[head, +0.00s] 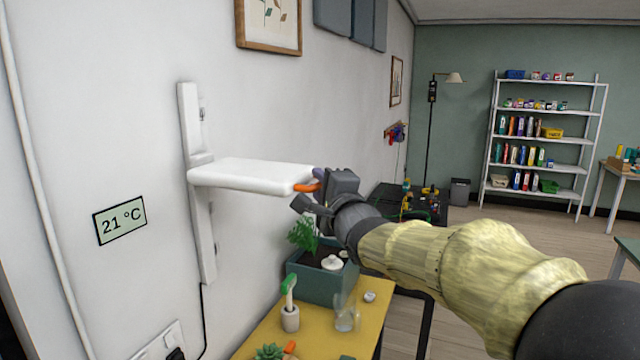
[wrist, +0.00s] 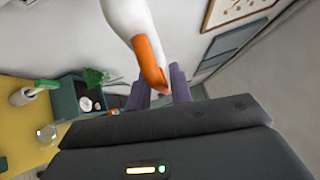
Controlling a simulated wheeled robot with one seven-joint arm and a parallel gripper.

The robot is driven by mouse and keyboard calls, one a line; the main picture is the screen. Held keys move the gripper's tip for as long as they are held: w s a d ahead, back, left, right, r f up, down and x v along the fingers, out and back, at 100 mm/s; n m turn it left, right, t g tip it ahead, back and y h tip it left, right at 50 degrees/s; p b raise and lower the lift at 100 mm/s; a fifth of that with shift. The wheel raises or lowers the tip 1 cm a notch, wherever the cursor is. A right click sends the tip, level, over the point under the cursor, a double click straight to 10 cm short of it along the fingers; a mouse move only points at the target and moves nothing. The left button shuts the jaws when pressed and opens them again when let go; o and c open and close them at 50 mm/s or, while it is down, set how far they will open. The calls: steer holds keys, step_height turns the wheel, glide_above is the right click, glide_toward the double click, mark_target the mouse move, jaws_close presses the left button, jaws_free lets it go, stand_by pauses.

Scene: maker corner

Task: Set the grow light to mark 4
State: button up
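The grow light (head: 250,174) is a white flat panel that juts out from a white upright rail (head: 191,125) on the wall. Its orange handle (head: 306,187) is at the panel's free end and also shows in the wrist view (wrist: 150,62). My gripper (wrist: 160,92) is at this handle, with its purple fingers apart and the handle's tip in front of or between them. I cannot tell whether either finger touches it. No mark numbers can be read on the rail.
Below the light, a teal planter (head: 322,283) with a green plant stands on a yellow table (head: 262,341), with a small pot (head: 290,318) and a clear glass (head: 345,317). A cable runs down from the rail.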

jaws_close()
step_height(320, 180, up, 13)
steer(key=p, duration=1.1)
steer(key=shift+f, duration=0.15)
steer(key=shift+c, duration=0.2)
jaws_free()
steer(key=shift+o, duration=0.2)
